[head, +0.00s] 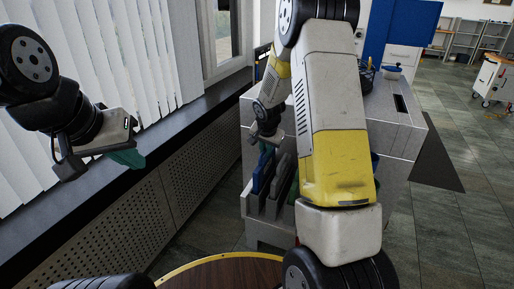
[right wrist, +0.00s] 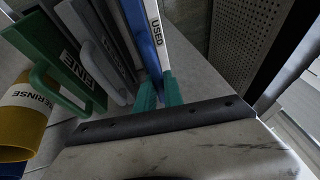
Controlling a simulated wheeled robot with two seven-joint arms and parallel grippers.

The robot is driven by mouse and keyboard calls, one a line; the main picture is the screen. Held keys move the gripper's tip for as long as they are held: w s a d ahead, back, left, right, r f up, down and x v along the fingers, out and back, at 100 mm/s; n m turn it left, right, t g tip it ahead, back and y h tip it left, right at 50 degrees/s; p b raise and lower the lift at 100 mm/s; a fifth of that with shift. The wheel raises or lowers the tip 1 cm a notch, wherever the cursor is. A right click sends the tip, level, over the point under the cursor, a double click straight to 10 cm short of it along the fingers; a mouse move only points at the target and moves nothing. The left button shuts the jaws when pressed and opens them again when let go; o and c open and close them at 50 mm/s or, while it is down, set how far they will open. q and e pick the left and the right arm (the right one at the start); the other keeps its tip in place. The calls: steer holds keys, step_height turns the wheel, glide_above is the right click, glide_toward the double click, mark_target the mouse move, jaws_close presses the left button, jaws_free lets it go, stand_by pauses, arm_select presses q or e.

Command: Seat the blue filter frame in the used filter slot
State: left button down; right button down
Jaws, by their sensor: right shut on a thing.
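In the right wrist view the blue filter frame (right wrist: 141,32) stands on edge between the teal fingers of my right gripper (right wrist: 159,94), which is shut on it. A white strip with the label USED (right wrist: 155,30) runs right alongside the blue frame; I cannot tell whether it belongs to the frame or to the slot. In the head view the blue frame (head: 263,170) is upright at the left end of the rack, below my right gripper (head: 265,139). Its lower edge and seating are hidden. My left gripper (head: 127,158) is over the window ledge, away from the rack; its finger gap is unclear.
Beside the blue frame stand grey frames (right wrist: 100,52) and a green frame (right wrist: 68,75) with handles. A yellow labelled cylinder (right wrist: 27,112) is at the wrist view's left. The perforated radiator cover (head: 185,175) lies left of the rack (head: 271,208). Floor is open at right.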

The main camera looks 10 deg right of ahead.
steer(key=shift+f, duration=1.15)
steer(key=c, duration=1.5)
jaws_free()
steer(key=shift+o, duration=0.2)
steer(key=s+a+r+n, duration=0.1)
steer(key=s+r, duration=0.5)
steer(key=r, duration=0.3)
steer(key=s+r, duration=0.5)
steer(key=r, duration=0.4)
steer(key=s+a+r+n+y, duration=0.1)
steer(key=s+a+r+n, duration=0.1)
steer(key=s, duration=0.9)
steer(key=s+a+r+n+t+y, duration=0.1)
steer(key=s+r+n, duration=0.3)
steer(key=s, duration=0.7)
step_height(320, 180, up, 3)
steer(key=shift+s+a+f+n+y, duration=0.15)
steer(key=shift+s+a+n+y, duration=0.25)
steer(key=shift+a+y, duration=0.15)
